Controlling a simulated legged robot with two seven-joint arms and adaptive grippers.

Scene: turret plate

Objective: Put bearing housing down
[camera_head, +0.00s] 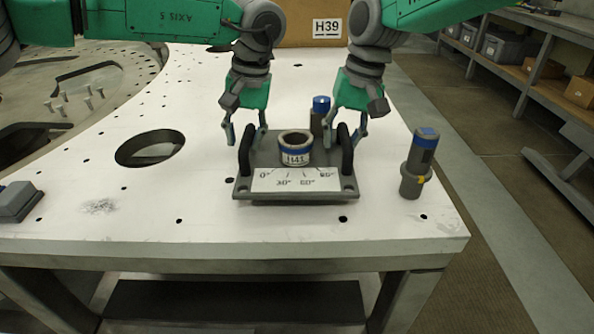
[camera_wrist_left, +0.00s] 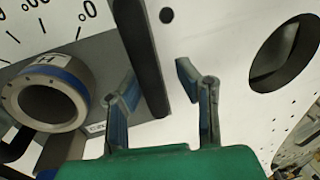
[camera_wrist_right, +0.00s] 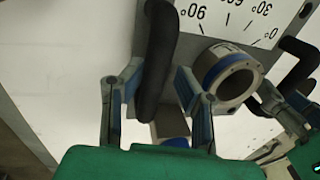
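The bearing housing shows as a grey plate (camera_head: 262,160) with a printed angle scale, a blue-banded ring (camera_head: 295,150) labelled H41 and two black handles. It appears to lie flat on the white table. My left gripper (camera_head: 246,138) is at the left handle (camera_head: 244,152); in the left wrist view its open fingers (camera_wrist_left: 157,88) stand on either side of the handle (camera_wrist_left: 145,50), apart from it. My right gripper (camera_head: 344,138) is at the right handle (camera_head: 347,152); in the right wrist view its fingers (camera_wrist_right: 150,85) are spread around that handle (camera_wrist_right: 160,45).
A grey cylinder with a blue top (camera_head: 424,150) stands on the right of the white table (camera_head: 200,215); another (camera_head: 320,112) stands behind the plate. A large hole (camera_head: 150,148) is at left, and a grey block (camera_head: 16,200) sits at the left edge. The front table strip is clear.

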